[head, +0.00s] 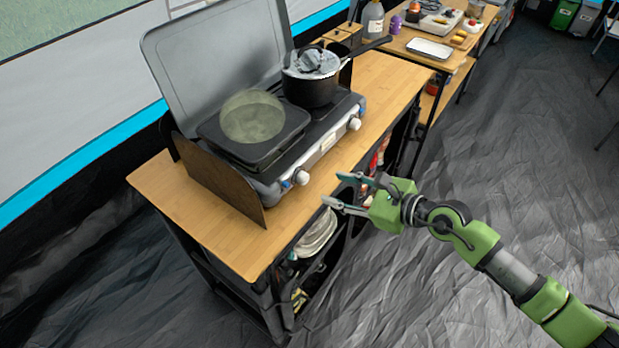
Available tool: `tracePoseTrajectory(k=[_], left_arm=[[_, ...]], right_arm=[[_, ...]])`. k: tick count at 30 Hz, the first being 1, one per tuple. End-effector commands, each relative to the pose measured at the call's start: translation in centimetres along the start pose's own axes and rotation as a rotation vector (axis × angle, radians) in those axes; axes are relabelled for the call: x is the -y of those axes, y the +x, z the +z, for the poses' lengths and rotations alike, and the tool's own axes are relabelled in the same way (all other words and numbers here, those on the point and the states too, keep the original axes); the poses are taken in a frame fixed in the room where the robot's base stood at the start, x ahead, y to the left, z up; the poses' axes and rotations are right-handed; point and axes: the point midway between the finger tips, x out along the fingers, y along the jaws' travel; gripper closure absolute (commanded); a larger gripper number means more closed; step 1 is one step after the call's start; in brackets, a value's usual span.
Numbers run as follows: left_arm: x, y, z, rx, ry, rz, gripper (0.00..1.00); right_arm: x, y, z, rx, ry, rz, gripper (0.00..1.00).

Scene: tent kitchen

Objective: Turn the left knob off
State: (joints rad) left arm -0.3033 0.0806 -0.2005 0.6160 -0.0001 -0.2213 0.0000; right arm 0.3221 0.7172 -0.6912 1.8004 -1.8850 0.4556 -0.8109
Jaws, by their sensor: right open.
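A grey camping stove (322,147) stands on a wooden table with its lid raised. The left knob (301,177) is a small white knob at the near end of the stove's front panel. The other knob (354,124) is white too and sits farther along the panel. The angle each knob is turned to is too small to tell. My right gripper (331,190) is green with grey fingers. It is open and empty, a little to the right of the left knob and apart from it, fingers pointing left over the table's front edge. My left gripper is not in view.
A dark pot (310,90) with a long handle stands on the far burner. A round translucent greenish thing (252,116) is over the near burner. A brown board (219,181) stands at the stove's left side. The wooden table (228,238) is bare in front.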

Motion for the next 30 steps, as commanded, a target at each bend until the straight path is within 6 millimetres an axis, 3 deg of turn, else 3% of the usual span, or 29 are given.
tracePoseTrajectory(k=[5, 15, 29, 30], left_arm=[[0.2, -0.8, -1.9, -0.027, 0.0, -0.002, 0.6], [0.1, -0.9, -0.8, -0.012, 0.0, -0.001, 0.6], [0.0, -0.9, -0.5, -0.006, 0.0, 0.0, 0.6], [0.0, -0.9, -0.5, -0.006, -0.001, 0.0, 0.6]], right_arm=[[0.1, 3.7, 0.3, 0.003, 0.004, 0.0, 0.6], [0.0, 8.8, 0.1, 0.002, 0.003, -0.001, 0.6], [0.0, 9.8, 0.1, 0.001, 0.003, -0.001, 0.6], [0.0, 9.8, 0.1, 0.001, 0.003, -0.001, 0.7]])
